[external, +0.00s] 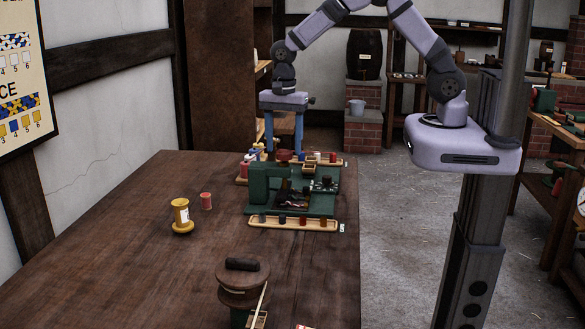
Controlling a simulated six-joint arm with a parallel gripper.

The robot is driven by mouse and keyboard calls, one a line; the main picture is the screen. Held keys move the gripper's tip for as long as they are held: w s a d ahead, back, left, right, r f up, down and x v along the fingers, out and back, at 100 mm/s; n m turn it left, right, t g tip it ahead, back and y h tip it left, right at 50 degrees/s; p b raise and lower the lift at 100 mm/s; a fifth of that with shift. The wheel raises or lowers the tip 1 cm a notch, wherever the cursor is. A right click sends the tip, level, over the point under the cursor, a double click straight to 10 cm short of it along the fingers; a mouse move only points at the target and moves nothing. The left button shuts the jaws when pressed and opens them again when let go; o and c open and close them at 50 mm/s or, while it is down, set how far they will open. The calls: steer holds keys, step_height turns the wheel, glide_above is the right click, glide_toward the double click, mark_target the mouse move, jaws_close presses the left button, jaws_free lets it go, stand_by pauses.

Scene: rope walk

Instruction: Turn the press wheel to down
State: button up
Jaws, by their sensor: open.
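A green machine (262,186) stands on the wooden table, with a dark opening and small dark parts on its right half. A small dark red round part (284,156) shows at its back; it may be the press wheel, but its markings and setting are too small to read. My gripper (284,150) points down at the back of the machine. Its two blue fingers are apart, one on each side of the red part in this view. I cannot tell whether they touch it.
A yellow spool (181,215) and a red spool (206,201) stand left of the machine. A pale tray (292,223) lies in front. A round brown wooden device (243,278) stands at the near edge. The left of the table (110,245) is clear.

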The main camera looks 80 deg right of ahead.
mark_target(284, 152)
steer(key=shift+r+b, duration=0.8)
steer(key=shift+r, duration=2.25)
steer(key=s+f+n, duration=0.2)
steer(key=s+n, duration=0.8)
steer(key=s, duration=0.1)
steer(key=s+a+f+n, duration=0.1)
steer(key=s+f+n, duration=0.2)
steer(key=s+n, duration=0.7)
steer(key=shift+s+a, duration=0.25)
steer(key=shift+s, duration=0.1)
